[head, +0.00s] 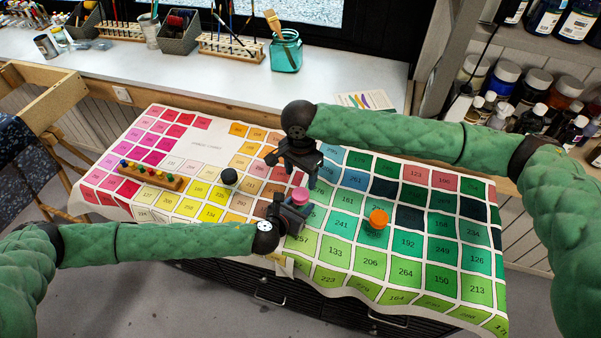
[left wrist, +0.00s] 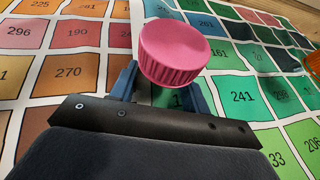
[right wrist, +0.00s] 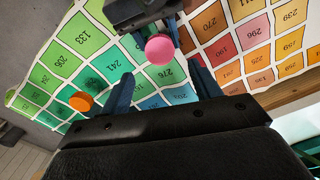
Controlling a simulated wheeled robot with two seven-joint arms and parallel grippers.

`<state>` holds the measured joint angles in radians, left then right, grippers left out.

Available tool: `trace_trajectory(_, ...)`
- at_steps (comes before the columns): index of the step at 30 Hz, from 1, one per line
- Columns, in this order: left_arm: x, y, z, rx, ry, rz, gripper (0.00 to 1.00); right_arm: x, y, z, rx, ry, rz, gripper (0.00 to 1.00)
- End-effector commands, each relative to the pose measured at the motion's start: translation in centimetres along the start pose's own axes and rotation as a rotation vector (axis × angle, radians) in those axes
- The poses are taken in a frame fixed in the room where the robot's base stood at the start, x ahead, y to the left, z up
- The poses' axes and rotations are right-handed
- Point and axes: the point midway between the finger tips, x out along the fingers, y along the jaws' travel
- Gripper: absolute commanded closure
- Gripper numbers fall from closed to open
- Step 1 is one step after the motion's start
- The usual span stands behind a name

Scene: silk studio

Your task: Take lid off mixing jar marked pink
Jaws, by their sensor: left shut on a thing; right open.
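The jar with the pink lid (head: 300,195) stands on the colour-chart cloth (head: 330,265). In the left wrist view the ribbed pink lid (left wrist: 172,52) is on top, and the jar's body is mostly hidden below it. My left gripper (head: 291,213) is shut on the jar, its blue fingers on either side below the lid. My right gripper (head: 302,176) is open and empty, just behind and above the lid. In the right wrist view the pink lid (right wrist: 159,49) shows beyond the open fingers, apart from them.
A jar with an orange lid (head: 378,219) stands to the right and one with a black lid (head: 229,177) to the left. A wooden rack of small coloured pegs (head: 150,176) lies further left. A white counter (head: 200,75) with brush holders runs behind.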

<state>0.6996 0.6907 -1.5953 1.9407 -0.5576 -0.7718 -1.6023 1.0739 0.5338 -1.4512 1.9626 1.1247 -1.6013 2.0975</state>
Motion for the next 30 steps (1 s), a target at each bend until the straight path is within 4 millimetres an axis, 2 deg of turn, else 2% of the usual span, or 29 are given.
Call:
trace_trajectory(5,0.0,0.0,0.0,0.0,0.0,0.0,1.0,1.5,0.0,0.0,0.009,0.0,0.003,0.37)
trace_trajectory(12,0.0,0.0,0.0,0.0,0.0,0.0,1.0,4.9,0.0,0.0,0.007,0.0,0.002,0.37)
trace_trajectory(18,0.0,0.0,0.0,0.0,0.0,0.0,1.0,7.0,0.0,0.0,0.006,0.0,0.002,0.37)
trace_trajectory(30,0.0,0.0,0.0,0.0,0.0,0.0,1.0,7.9,0.0,0.0,0.006,0.0,0.0,0.37)
